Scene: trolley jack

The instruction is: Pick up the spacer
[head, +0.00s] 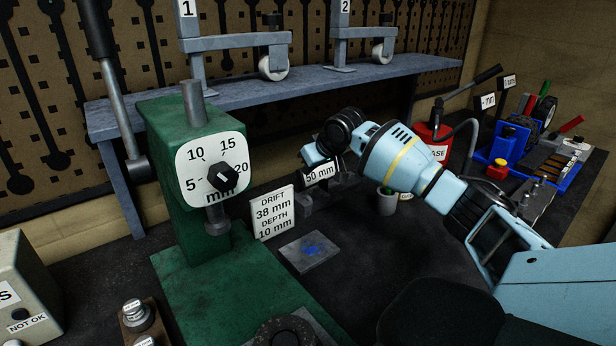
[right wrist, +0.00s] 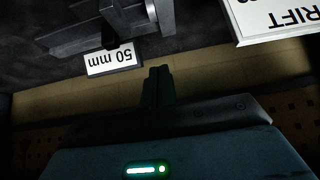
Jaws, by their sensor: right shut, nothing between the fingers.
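No part in view is marked as the spacer, and I cannot tell for certain which one it is. A grey metal piece (right wrist: 120,22) stands by the "50 mm" label (right wrist: 113,58) in the right wrist view. The same label (head: 319,174) shows in the head view, below my right wrist, with grey metal under it. My right gripper (right wrist: 158,72) is shut and empty, its fingertips just below and right of the label in the wrist view, apart from the grey piece. In the head view my wrist largely hides it. My left gripper is not in view.
A green press (head: 180,230) with a dial stands left of my right arm. A red can (head: 425,140) and blue tray (head: 545,165) stand behind right.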

